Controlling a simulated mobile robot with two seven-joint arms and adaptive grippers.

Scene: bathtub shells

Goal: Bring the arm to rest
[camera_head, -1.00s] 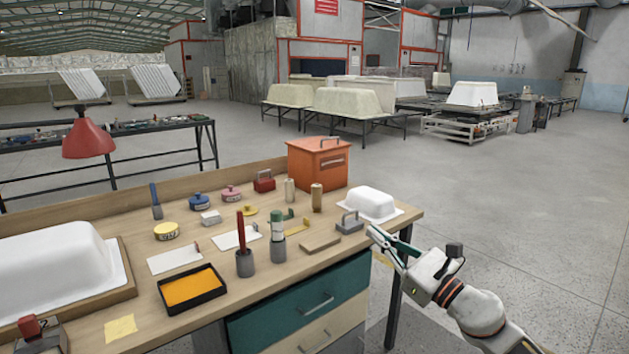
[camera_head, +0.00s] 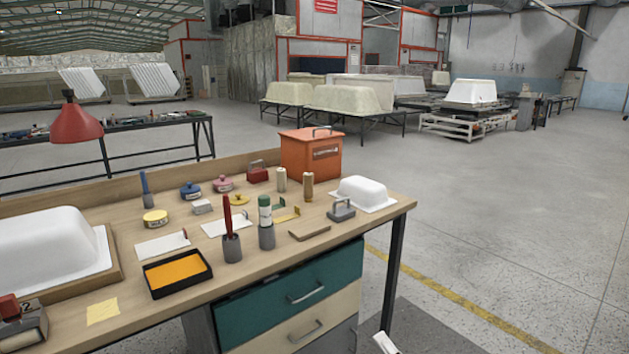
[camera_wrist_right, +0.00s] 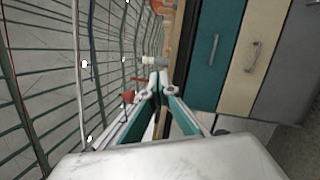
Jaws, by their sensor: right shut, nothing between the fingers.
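My right gripper (camera_wrist_right: 157,84) is shut and empty in the wrist view, its two fingers meeting at the tips. In the head view only a small pale part of it (camera_head: 385,343) shows at the bottom edge, low in front of the workbench's right leg. The rest of the right arm is out of that view. The wrist view shows the bench's drawers (camera_wrist_right: 216,50) to the right of the fingers, apart from them. My left gripper is not in view.
The wooden workbench (camera_head: 135,320) holds white tub shells, an orange box (camera_head: 311,155), a paint tray (camera_head: 178,291) and several small tools. Its teal drawer (camera_head: 300,290) is closed. The floor (camera_head: 520,230) to the right of the bench is clear.

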